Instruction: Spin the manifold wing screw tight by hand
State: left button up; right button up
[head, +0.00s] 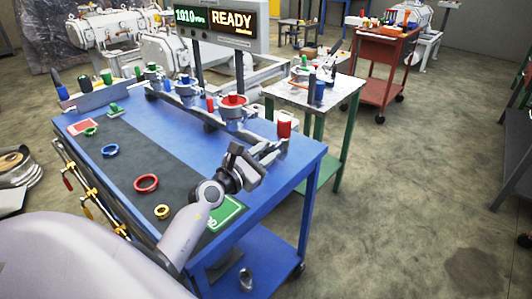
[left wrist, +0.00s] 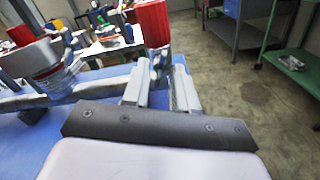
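A grey metal manifold runs along the far side of the blue table, with red, green and blue capped fittings. At its near right end stands a red-topped screw (head: 284,129); its red cap also shows large in the left wrist view (left wrist: 153,23). My left gripper (head: 262,158) is just in front of this end. In the left wrist view its two fingers (left wrist: 160,82) stand apart, pointing toward the grey metal below the red cap. Whether they touch it I cannot tell. Another red-capped fitting (head: 233,100) sits further left. My right gripper is not in view.
The blue table (head: 305,160) carries a dark mat with a blue ring (head: 110,150), a red ring (head: 146,183) and a yellow ring (head: 162,211). A display reading READY (head: 232,22) stands behind. A metal-topped side table (head: 340,92) stands close behind on the right.

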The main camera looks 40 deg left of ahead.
pick_arm(q)
grip_shut()
jog(key=shift+r+m+p, duration=0.1)
jog(key=shift+m+p, duration=0.3)
jog(key=shift+m, duration=0.5)
jog(key=shift+o, duration=1.2)
grip_release()
jog(key=shift+s+a, duration=0.15)
jog(key=shift+s, duration=1.65)
jog(key=shift+s+a, duration=0.15)
jog(key=shift+s, duration=1.65)
